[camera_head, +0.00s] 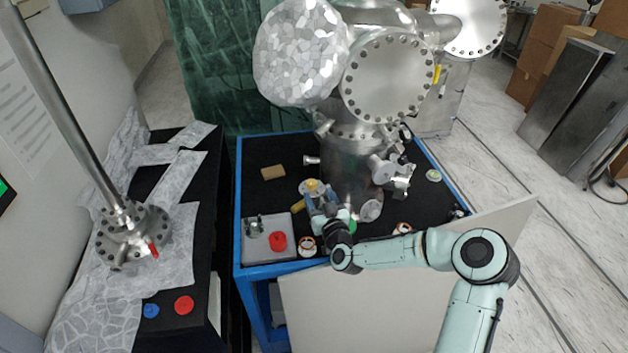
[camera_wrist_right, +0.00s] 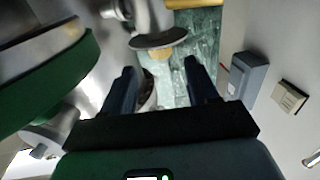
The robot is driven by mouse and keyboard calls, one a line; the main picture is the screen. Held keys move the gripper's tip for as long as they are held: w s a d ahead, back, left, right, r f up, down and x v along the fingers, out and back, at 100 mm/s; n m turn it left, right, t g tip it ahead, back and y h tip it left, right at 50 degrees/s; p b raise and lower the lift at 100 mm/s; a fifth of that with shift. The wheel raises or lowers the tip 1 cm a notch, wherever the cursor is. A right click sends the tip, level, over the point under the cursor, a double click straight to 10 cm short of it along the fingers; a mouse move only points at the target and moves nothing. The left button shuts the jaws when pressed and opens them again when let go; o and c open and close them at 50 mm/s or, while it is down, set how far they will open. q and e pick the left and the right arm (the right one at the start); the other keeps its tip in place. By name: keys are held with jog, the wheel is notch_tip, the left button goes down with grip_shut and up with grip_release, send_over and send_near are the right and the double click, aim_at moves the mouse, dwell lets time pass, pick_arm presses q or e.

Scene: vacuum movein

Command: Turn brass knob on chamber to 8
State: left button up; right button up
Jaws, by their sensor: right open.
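The steel vacuum chamber (camera_head: 352,165) stands on the black-topped cart. A small brass-yellow knob (camera_head: 313,186) is low on its left side, right by my right gripper (camera_head: 321,203). Any number on it is too small to read. In the right wrist view, my right gripper (camera_wrist_right: 162,80) is open with nothing clearly held between its fingers. A metal flange (camera_wrist_right: 158,38) lies beyond the fingertips, with a small tan patch under its rim; I cannot tell whether that is the knob. Contact between fingers and knob cannot be told. My left gripper is out of view.
A grey tray (camera_head: 268,250) with a red cap (camera_head: 277,241) sits at the cart's front left corner. A tan block (camera_head: 272,173) lies behind it. Chamber ports crowd my right gripper. A green-edged disc (camera_wrist_right: 48,82) is close on the left in the wrist view.

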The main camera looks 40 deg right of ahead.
aim_at(313, 186)
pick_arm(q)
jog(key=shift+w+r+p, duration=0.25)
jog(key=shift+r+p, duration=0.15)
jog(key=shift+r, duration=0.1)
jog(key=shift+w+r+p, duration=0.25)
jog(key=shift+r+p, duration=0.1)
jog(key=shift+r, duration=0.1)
pick_arm(e)
jog(key=x, duration=0.7)
jog(key=shift+c, duration=0.2)
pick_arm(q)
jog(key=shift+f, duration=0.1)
pick_arm(e)
jog(key=shift+a, duration=0.1)
jog(key=c, duration=0.9)
